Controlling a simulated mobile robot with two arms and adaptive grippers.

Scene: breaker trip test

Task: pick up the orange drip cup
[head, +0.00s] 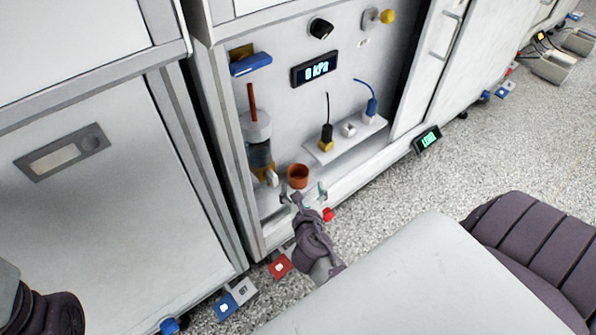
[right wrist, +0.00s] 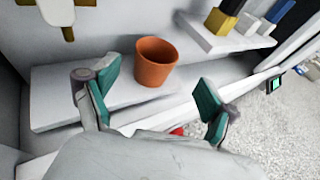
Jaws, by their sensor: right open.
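The orange drip cup (head: 298,176) stands upright on the low white ledge inside the cabinet bay. In the right wrist view the cup (right wrist: 155,62) is ahead of my right gripper, between the lines of its two fingers and apart from both. My right gripper (head: 304,196) is open and empty, just in front of the cup in the head view. Its teal finger pads (right wrist: 155,95) show spread wide in the right wrist view. Part of my left arm shows at the lower left of the head view, but its gripper fingers are out of the picture.
A pump-like device (head: 259,145) stands left of the cup. A small shelf (head: 345,141) with connectors is right of and above it. A display (head: 315,69) reads 0 kPa. A red knob (head: 328,214) sits near the bay's lower edge. Speckled floor lies to the right.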

